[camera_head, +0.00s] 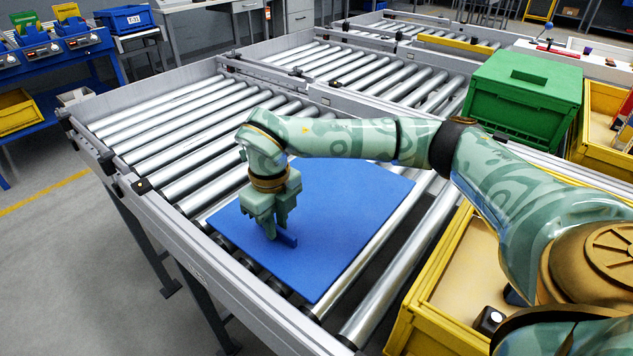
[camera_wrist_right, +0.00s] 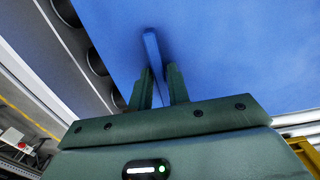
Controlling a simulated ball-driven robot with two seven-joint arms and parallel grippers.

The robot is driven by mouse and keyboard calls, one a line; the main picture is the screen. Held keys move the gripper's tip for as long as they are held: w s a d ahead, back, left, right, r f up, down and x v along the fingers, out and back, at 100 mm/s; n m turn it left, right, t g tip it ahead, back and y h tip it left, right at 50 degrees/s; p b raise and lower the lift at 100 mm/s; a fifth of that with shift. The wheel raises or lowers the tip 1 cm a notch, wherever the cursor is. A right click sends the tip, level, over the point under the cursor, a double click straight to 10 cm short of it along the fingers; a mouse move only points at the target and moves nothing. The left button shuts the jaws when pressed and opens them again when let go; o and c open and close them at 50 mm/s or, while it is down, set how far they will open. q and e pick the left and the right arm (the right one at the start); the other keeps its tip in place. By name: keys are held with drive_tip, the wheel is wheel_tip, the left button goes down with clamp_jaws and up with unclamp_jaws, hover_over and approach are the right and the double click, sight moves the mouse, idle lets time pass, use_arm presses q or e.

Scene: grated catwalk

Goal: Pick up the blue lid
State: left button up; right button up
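The blue lid (camera_head: 345,200) is a flat square panel lying on the conveyor rollers, with a thin upright handle (camera_head: 288,240) near its left part. My right gripper (camera_head: 276,232) points down over the handle. In the right wrist view, the two fingers (camera_wrist_right: 160,88) stand apart on either side of the handle (camera_wrist_right: 153,52), with a gap between them, and the lid (camera_wrist_right: 225,50) fills the background. The gripper looks open; contact with the handle cannot be made out. My left gripper is not in view.
A green crate (camera_head: 525,97) stands at the back right. A yellow bin (camera_head: 440,315) sits at the front right, partly behind my right arm, and another yellow bin (camera_head: 600,125) is beyond. The roller conveyor (camera_head: 185,135) has bare rollers left of the lid and a raised metal side rail.

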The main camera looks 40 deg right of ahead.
clamp_jaws()
drive_tip(key=shift+r, duration=0.1)
